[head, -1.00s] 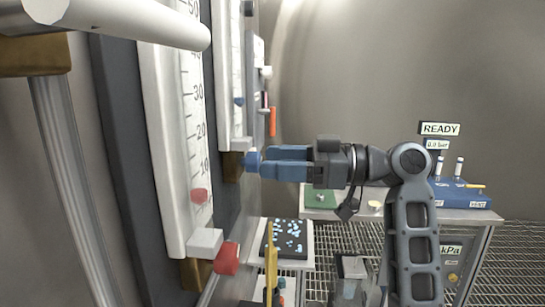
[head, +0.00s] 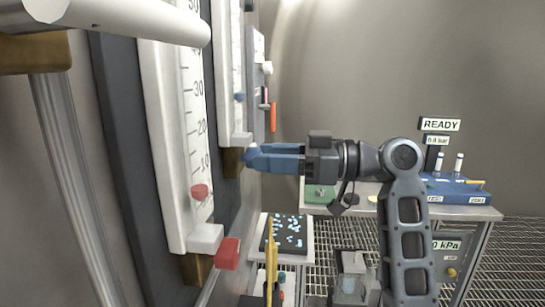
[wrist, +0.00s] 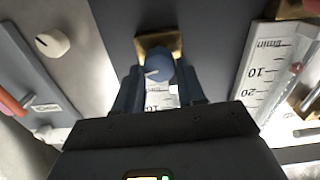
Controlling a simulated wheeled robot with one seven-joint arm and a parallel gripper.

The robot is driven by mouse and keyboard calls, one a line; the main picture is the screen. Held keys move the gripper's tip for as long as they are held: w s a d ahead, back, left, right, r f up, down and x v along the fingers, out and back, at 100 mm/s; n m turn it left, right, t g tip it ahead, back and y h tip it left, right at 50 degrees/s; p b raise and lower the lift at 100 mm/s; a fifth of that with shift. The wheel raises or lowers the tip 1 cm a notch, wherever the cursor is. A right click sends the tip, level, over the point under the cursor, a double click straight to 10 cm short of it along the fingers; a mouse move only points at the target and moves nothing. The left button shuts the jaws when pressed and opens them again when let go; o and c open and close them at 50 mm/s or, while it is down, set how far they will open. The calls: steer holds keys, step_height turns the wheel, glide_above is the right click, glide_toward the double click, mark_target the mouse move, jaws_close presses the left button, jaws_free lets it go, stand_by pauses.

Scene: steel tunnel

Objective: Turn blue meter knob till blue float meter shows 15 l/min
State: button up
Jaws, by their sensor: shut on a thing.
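The blue knob (wrist: 158,65) sits in a brass block at the foot of the blue float meter (head: 236,60). My gripper (head: 250,156) comes in from the right, and its fingers are shut around the blue knob. In the wrist view the fingers are on either side of the knob, which bears a white pointer mark. The blue float (head: 239,97) is partway up the meter's tube in the head view. The scale beside it is too small to read there. In the wrist view, part of the blue meter's scale shows between the fingers, but the float is hidden.
A second meter with a red float (head: 200,191) and red knob (head: 228,253) stands nearer. A white knob (wrist: 52,42) and an orange handle (head: 273,117) are beyond. A black tray (head: 285,234) lies below, and a bench with a blue rack (head: 450,188) stands at right.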

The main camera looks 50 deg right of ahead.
steer(key=shift+r+m+p, duration=0.15)
steer(key=shift+m+p, duration=0.4)
steer(key=shift+m, duration=0.15)
steer(key=shift+c, duration=0.2)
steer(key=shift+m+p, duration=0.4)
steer(key=shift+m, duration=0.4)
steer(key=o, duration=1.1)
steer(key=shift+c, duration=0.2)
steer(key=shift+d, duration=0.1)
steer(key=b+v, duration=0.1)
steer(key=v, duration=0.6)
steer(key=shift+s+d+b, duration=0.2)
steer(key=shift+s+b, duration=0.05)
steer(key=shift+b, duration=0.1)
